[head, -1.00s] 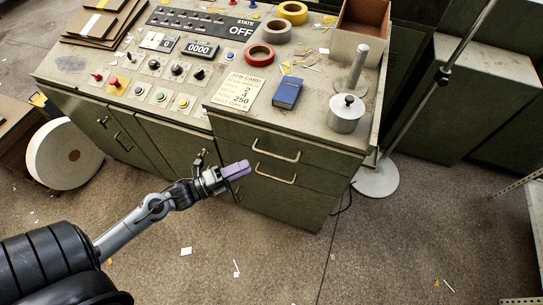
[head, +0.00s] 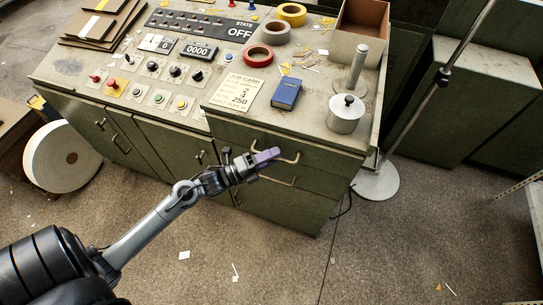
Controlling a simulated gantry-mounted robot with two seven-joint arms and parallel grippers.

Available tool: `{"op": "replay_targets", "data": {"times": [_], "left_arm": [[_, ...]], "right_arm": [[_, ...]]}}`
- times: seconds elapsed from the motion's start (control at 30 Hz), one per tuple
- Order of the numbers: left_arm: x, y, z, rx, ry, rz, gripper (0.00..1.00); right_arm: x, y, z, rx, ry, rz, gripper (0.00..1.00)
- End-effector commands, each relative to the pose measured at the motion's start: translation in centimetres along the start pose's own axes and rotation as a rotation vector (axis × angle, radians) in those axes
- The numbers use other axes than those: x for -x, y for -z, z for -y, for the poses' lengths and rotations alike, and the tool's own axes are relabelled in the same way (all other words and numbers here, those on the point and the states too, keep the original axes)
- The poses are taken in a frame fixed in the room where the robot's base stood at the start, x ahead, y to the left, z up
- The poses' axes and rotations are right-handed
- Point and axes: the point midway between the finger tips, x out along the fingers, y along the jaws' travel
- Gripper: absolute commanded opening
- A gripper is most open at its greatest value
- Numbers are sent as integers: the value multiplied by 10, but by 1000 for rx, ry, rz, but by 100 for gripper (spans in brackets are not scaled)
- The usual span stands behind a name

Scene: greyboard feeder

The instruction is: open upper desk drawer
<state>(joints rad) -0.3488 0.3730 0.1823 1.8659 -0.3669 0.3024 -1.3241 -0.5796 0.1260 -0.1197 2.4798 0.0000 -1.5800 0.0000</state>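The green desk's upper drawer (head: 325,160) is shut, with a brass bar handle (head: 290,158) on its front. The lower drawer (head: 310,182) below it is also shut, with its own handle (head: 278,180). My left gripper (head: 272,154) has purple fingertips and is at the left part of the upper handle, partly covering it. I cannot tell whether the fingers touch the handle or whether they are apart. My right gripper is not in view.
On the desk top are a blue book (head: 286,93), a metal pot (head: 345,114), tape rolls (head: 258,55) and a job card (head: 238,92). A control panel (head: 165,72) is at the left. A pole stand (head: 376,184) is right of the drawers. The floor in front is mostly clear.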

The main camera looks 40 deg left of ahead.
Motion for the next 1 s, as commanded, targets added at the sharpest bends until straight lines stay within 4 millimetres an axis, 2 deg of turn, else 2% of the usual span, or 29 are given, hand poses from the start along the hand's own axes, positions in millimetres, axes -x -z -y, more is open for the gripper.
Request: {"op": "replay_targets", "data": {"times": [0.3,0.53,0.87,1.0], "left_arm": [[-2,0,0,0,0,0,35],[-2,0,0,0,0,0,0],[-2,0,0,0,0,-1,0],[-2,7,2,2,1,-9,0]], "right_arm": [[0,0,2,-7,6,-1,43],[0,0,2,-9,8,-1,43],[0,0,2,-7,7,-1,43],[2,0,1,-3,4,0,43]]}}
